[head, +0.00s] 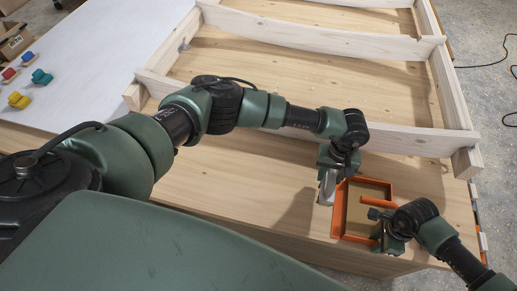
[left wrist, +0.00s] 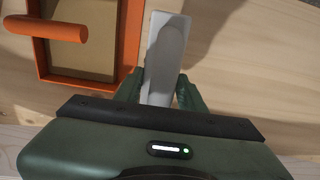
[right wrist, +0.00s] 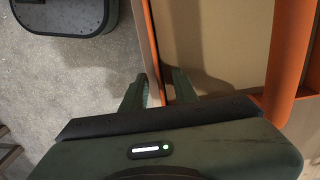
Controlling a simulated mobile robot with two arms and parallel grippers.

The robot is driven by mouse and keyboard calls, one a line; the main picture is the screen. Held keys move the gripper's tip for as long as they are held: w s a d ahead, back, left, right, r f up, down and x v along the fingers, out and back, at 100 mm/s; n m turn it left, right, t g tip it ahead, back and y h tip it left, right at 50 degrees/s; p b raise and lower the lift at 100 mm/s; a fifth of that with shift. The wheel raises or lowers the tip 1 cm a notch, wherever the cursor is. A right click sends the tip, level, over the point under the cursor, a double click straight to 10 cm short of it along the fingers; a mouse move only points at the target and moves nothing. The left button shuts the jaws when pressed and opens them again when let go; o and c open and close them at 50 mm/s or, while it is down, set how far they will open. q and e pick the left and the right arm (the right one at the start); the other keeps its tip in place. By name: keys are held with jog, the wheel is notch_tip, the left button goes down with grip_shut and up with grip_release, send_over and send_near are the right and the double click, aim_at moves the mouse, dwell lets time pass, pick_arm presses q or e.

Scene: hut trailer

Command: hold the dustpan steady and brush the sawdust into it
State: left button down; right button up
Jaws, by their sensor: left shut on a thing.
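The orange dustpan (head: 335,224) lies on the wooden surface near its front edge. It has a brown inside, and its round handle bar (left wrist: 58,27) shows in the left wrist view. My left gripper (head: 330,170) is shut on a pale grey brush (left wrist: 163,52), just left of the dustpan in the head view. My right gripper (head: 378,226) is at the dustpan's near right part. In the right wrist view its fingers (right wrist: 158,86) stand on either side of the orange wall; whether they clamp it is unclear. I make out no sawdust.
A pale wooden frame (head: 330,42) with raised beams lies behind the dustpan. Small blue, red, teal and yellow items (head: 40,76) sit on the white sheet (head: 100,45) at left. Grey floor (head: 490,110) with a black cable is to the right.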

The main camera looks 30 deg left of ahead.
notch_tip(320, 180, up, 11)
jog(key=shift+r, duration=0.2)
